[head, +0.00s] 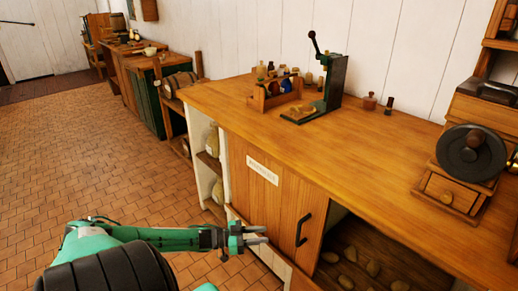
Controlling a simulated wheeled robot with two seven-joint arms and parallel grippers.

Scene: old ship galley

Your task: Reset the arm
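My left arm comes in at the lower left, green and black. Its gripper (262,235) points right, in front of the wooden cabinet front (262,205). Its two fingers are apart with nothing visible between them. The gripper appears to the left of the black door handle (303,229), apart from it. My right gripper is not in view.
The wooden counter (390,145) carries a small bottle crate (272,94), a green lever press (332,85) and a grinder (470,152). An open compartment (360,245) below holds several potato-like lumps. The tiled floor (90,150) at left is clear.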

